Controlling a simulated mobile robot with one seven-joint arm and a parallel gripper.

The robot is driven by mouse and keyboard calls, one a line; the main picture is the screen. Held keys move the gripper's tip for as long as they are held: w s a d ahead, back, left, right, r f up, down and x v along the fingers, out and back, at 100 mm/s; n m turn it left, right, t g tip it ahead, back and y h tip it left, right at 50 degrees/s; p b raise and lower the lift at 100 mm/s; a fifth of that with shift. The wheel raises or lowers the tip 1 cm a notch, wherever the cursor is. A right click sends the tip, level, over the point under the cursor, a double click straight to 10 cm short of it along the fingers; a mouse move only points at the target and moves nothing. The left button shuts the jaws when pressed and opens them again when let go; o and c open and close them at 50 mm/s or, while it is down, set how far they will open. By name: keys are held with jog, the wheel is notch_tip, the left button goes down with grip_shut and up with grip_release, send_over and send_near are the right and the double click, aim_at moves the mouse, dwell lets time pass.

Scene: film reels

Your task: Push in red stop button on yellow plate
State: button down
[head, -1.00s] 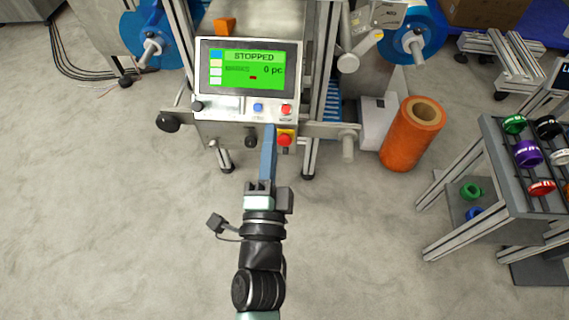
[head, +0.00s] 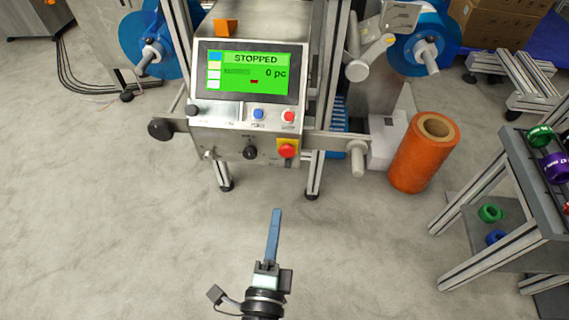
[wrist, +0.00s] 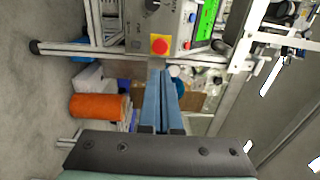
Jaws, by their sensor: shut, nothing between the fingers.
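The red stop button (head: 287,151) sits on a small yellow plate (head: 280,143) on the lower front of the machine's control box. It also shows in the wrist view, as the red button (wrist: 159,46) on its yellow plate (wrist: 153,38). My gripper (head: 277,212) has long blue fingers, shut with nothing between them. In the head view it is below the button, well apart from it, pointing up the picture. In the wrist view the fingertips (wrist: 161,73) appear just below the plate. Nothing hides the button.
The machine's screen (head: 247,71) reads STOPPED and 0 pc. A blue button (head: 258,113), a smaller red button (head: 289,116) and a black knob (head: 250,152) are near. An orange roll (head: 423,155) and a rack (head: 500,200) stand right. The floor before the machine is clear.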

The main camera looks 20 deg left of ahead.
aim_at(286, 154)
jog(key=x, duration=1.3)
jog(key=shift+w+a+f, duration=0.1)
jog(key=shift+w+a, duration=0.05)
jog(key=shift+w, duration=0.2)
